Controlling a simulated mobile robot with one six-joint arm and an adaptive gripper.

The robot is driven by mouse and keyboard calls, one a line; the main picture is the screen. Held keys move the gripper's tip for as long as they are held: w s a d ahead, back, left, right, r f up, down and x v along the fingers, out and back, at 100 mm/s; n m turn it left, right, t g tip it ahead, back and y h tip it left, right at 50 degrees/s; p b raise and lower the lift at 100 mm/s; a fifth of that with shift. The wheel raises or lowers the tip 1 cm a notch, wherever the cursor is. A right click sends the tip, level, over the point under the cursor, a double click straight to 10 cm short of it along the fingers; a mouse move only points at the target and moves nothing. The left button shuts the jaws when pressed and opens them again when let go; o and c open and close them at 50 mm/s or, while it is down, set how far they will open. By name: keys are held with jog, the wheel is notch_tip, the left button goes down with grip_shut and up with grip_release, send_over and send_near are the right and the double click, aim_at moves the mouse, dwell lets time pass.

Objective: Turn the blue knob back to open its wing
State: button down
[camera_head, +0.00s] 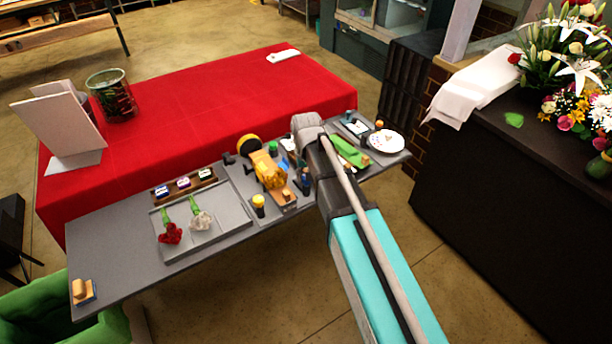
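A small dark blue upright piece (305,182), which may be the blue knob, stands on the grey table close to the left side of my arm. It is too small to tell how it is turned. No wing can be made out clearly near it. My arm reaches over the table from the lower right, and its far end covers part of the cluttered middle. My gripper's fingers cannot be seen; the arm hides that spot.
A grey tray (235,236) holds two flowers. A white plate (386,141) lies right. The table's left part is mostly clear.

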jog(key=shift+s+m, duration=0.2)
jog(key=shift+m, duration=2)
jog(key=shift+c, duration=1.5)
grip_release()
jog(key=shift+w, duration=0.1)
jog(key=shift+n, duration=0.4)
